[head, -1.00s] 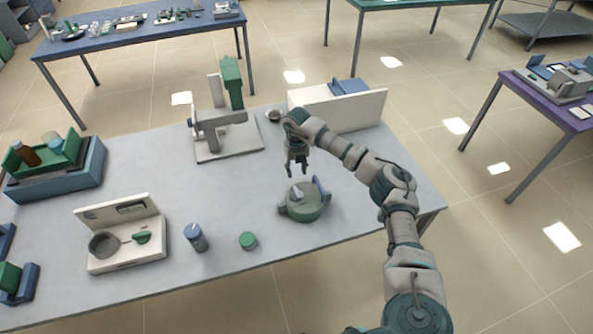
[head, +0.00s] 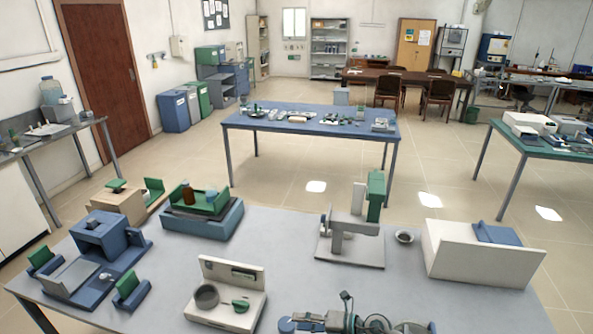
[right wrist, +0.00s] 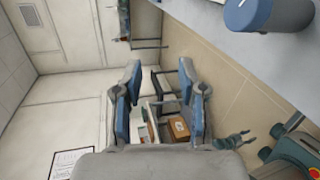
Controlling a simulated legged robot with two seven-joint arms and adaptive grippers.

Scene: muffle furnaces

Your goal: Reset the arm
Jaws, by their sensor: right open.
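My right gripper (head: 308,322) is low at the bottom edge of the head view, close to the front of the grey table (head: 290,250), partly cut off. In the right wrist view its two blue-padded fingers (right wrist: 158,75) stand apart with nothing between them. A dark blue-grey cylinder (right wrist: 262,14) shows at the top right of that view, apart from the fingers. My left gripper is in neither view.
On the table are a white instrument (head: 232,322), a grey stand with a green column (head: 376,195), a small bowl (head: 404,236), a white box (head: 470,262) and blue-and-green units at left. A blue table (head: 310,122) stands behind, across open floor.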

